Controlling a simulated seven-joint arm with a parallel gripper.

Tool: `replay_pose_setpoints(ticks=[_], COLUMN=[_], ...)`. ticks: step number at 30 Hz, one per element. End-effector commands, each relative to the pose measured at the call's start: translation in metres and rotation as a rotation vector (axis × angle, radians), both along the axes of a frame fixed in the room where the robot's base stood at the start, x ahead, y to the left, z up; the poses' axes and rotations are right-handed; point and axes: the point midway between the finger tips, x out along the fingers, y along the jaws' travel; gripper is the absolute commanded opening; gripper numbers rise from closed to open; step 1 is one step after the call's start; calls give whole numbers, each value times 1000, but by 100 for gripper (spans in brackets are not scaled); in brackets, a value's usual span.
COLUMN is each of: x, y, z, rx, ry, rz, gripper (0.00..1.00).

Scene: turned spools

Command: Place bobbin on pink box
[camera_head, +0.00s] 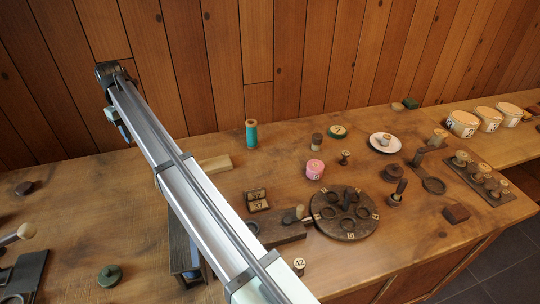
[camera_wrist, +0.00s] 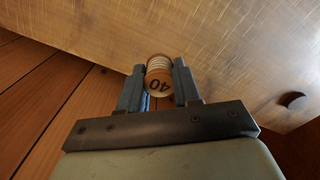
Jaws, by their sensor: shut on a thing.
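My gripper (camera_wrist: 159,74) is shut on a bobbin (camera_wrist: 159,66) with pale and brown bands and a "40" on its end face, in the wrist view. The bobbin sits between both fingertips, with the tabletop beyond it. In the head view my arm reaches to the back left, and the fingers and bobbin cannot be made out there. The pink box (camera_head: 315,170), small and round with a pale marked lid, stands mid-table, well to the right of my arm's far end. Nothing is seen on its lid.
A teal spool (camera_head: 251,134) stands behind the pink box. A dark round tray (camera_head: 348,234) with rings and pegs lies in front of it. A white plate (camera_head: 385,143) with a spool is to the right. A dark knob (camera_head: 25,188) lies far left. The plank wall (camera_head: 215,60) rises behind the table.

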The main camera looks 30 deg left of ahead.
Motion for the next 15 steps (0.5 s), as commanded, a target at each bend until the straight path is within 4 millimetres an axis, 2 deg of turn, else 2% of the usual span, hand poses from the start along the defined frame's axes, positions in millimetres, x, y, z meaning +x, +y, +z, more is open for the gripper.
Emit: replay_pose_setpoints(ticks=[5,8,15], x=[48,86,173], y=[-20,-38,-96], z=[2,6,22], rx=[0,1,2], ry=[0,0,-1], rz=[-52,-94,-200], gripper=[4,4,4])
